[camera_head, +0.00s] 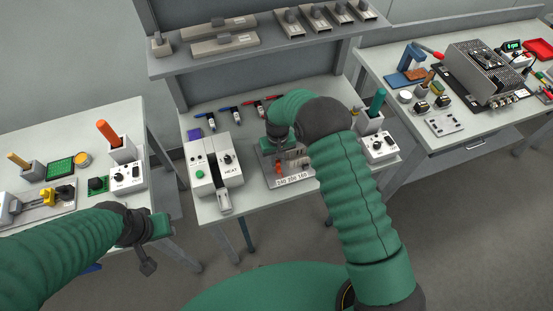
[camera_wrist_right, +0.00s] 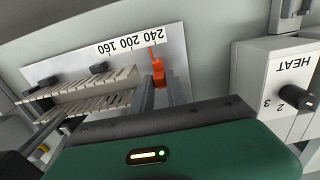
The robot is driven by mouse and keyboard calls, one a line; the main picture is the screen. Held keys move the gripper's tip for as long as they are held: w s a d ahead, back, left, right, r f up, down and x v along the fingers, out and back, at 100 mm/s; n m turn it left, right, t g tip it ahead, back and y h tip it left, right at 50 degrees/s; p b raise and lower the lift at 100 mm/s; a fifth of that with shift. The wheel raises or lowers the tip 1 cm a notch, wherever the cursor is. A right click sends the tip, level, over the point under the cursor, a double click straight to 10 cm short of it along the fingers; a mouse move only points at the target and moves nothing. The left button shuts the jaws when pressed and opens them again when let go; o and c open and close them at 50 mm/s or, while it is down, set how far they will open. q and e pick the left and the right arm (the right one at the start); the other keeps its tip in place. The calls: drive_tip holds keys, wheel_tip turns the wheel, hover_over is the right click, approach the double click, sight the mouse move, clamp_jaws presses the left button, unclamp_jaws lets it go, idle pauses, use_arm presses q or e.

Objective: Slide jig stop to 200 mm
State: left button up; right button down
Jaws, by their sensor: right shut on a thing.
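The jig (camera_head: 268,166) stands on the middle bench, under my right forearm. Its plate carries a white scale strip (camera_head: 292,181) reading 240, 200, 160 from left to right. The orange stop (camera_head: 279,169) sits at the 240 end of the scale. In the right wrist view the scale (camera_wrist_right: 130,43) appears upside down, and the orange stop (camera_wrist_right: 157,71) is beside the 240 mark. My right gripper (camera_wrist_right: 160,88) is shut on the stop, its grey fingers on either side. My left gripper (camera_head: 150,236) hangs away from the jig, by the left bench; its jaw opening is unclear.
A heat unit (camera_head: 214,162) stands left of the jig, and a switch box (camera_head: 379,147) to its right. Slotted combs (camera_wrist_right: 80,95) lie beside the stop in the wrist view. A shelf (camera_head: 260,50) spans the back.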

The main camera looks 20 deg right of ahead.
sight(285, 166)
drive_tip(key=shift+d+b, duration=0.3)
drive_tip(key=shift+d, duration=1.2)
drive_tip(key=c, duration=1.6)
unclamp_jaws()
drive_tip(key=shift+o, duration=1.4)
drive_tip(key=shift+r, duration=0.15)
drive_tip(key=shift+s+a, duration=0.1)
drive_tip(key=shift+r, duration=0.3)
wheel_tip(285, 166, up, 16)
drive_tip(key=b, duration=0.3)
